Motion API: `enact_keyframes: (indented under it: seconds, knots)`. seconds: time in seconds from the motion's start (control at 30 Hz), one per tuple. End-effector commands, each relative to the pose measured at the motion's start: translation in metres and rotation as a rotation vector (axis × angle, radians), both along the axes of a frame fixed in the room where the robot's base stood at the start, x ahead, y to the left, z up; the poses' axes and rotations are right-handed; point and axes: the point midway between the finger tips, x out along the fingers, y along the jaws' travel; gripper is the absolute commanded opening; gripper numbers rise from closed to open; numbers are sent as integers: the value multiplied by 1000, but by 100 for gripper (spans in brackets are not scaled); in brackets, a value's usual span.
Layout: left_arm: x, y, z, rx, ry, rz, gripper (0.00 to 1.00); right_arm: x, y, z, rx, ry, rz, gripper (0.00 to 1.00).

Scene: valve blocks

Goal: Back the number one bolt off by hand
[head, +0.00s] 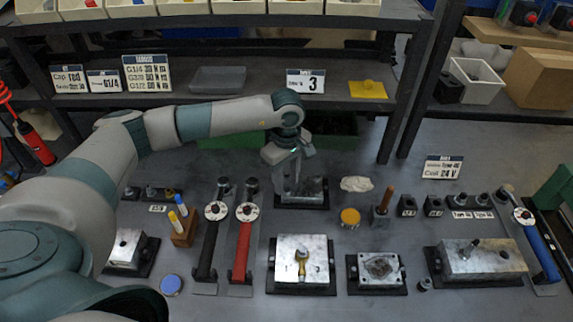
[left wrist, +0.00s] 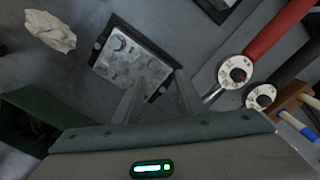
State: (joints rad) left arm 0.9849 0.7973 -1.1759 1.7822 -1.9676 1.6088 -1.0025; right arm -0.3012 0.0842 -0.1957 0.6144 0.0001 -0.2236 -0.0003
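My left gripper (head: 291,165) reaches in from the left and points down over the back metal block (head: 312,188), which sits on a dark base plate. In the left wrist view the two fingers (left wrist: 160,85) are apart with nothing between them, over the edge of that block (left wrist: 128,58). Round bolt-like shapes show on its top, but I cannot read a number one or tell which bolt carries it. My gripper hides part of the block in the head view. My right gripper is in neither view.
Torque wrenches with black (head: 208,245) and red (head: 243,245) handles lie left of centre. A block with a brass fitting (head: 285,280) stands in front, a smaller block (head: 363,278) beside it. A white cloth (head: 356,184) and yellow tin (head: 350,217) lie to the right.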

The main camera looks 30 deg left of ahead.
Motion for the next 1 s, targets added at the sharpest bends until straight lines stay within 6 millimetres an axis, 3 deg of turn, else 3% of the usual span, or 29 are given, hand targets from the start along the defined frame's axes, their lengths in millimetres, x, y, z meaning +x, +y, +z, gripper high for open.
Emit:
enact_keyframes:
  seconds: [0.2, 0.57, 0.7, 0.73, 1.0]
  knots:
    - [0, 0, -16, 0, 0, 0, 37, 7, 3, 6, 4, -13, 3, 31]
    - [0, 0, -19, 0, -1, 0, 37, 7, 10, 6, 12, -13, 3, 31]
    - [0, 0, -19, 0, -1, 0, 3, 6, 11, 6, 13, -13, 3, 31]
    - [0, 0, -19, 0, -1, 0, 0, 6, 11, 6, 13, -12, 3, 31]
    - [0, 0, -18, 0, -1, 30, 0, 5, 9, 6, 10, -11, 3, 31]
